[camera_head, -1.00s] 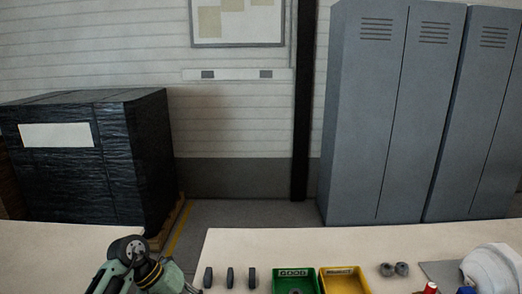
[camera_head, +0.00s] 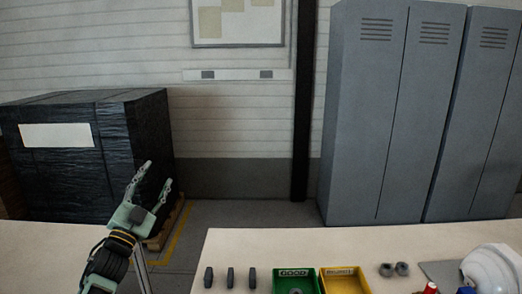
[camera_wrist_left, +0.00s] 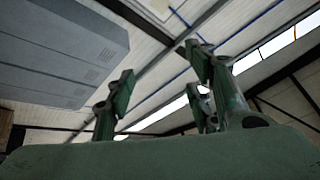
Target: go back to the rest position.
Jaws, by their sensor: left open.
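My left gripper (camera_head: 157,183) is raised at the left in the head view, its fingers pointing up, apart and empty. It stands in front of the dark wrapped pallet load, above the gap between the two tables. My right gripper is not in view.
The table (camera_head: 400,240) holds several dark small parts (camera_head: 230,277), a green bin (camera_head: 288,273), a yellow bin (camera_head: 344,273), two grey round parts (camera_head: 394,269) and a white helmet shell (camera_head: 492,268). The left table (camera_head: 50,240) looks bare. Lockers (camera_head: 395,110) stand behind.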

